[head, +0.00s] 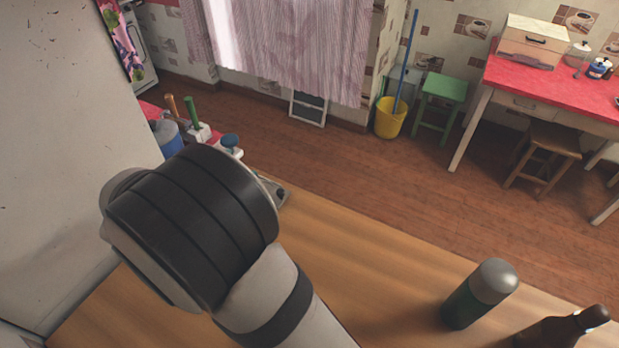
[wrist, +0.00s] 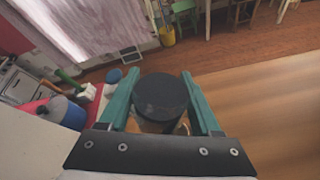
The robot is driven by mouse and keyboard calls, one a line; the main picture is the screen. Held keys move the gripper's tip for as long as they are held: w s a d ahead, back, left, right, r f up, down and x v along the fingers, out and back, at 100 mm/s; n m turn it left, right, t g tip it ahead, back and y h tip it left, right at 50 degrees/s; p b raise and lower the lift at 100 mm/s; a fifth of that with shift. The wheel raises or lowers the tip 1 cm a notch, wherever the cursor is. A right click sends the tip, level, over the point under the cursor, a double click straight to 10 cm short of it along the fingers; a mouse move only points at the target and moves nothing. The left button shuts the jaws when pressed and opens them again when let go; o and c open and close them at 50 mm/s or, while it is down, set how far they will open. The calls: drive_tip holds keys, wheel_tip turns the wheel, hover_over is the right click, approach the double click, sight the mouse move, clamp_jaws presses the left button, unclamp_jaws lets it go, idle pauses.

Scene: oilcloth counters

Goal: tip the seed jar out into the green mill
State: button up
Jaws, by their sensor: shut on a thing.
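My gripper (wrist: 160,74) shows in the wrist view, its two teal fingers shut on a round, dark-topped thing (wrist: 160,97), which seems to be the seed jar. Part of its side below the dark top looks brownish and clear. I cannot tell whether the dark top is a lid or the contents. In the head view my own arm hides the gripper and jar. A dark green cylinder with a grey domed top (head: 481,293) stands upright on the wooden counter at the lower right, apart from the arm; it seems to be the green mill. It does not show in the wrist view.
A dark brown bottle (head: 566,328) is right of the green cylinder. The wooden counter (head: 370,265) is bare between my arm and the green cylinder. Blue and white items (wrist: 62,112) stand on a red surface at the left. A yellow bucket (head: 391,117) is on the floor beyond.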

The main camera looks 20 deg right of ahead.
drive_tip(key=a+f+m+t+y, duration=0.1)
drive_tip(key=a+m+t+y, duration=0.1)
drive_tip(key=a+m+t, duration=0.3)
drive_tip(key=a+m, duration=0.3)
drive_tip(key=m, duration=0.1)
drive_tip(key=shift+w+f+t, duration=0.3)
drive_tip(key=shift+w+f, duration=0.1)
idle(1.9)
drive_tip(key=r+n+g, duration=0.1)
drive_tip(key=n, duration=0.2)
drive_tip(key=s+d+r+n+g+h, duration=0.1)
drive_tip(key=n+g, duration=0.1)
drive_tip(key=n, duration=0.1)
drive_tip(key=s+d+r+n+g, duration=0.1)
drive_tip(key=n+g, duration=0.1)
drive_tip(key=shift+r+n+h, duration=0.2)
drive_tip(key=shift+n+h, duration=0.1)
drive_tip(key=shift+n, duration=0.1)
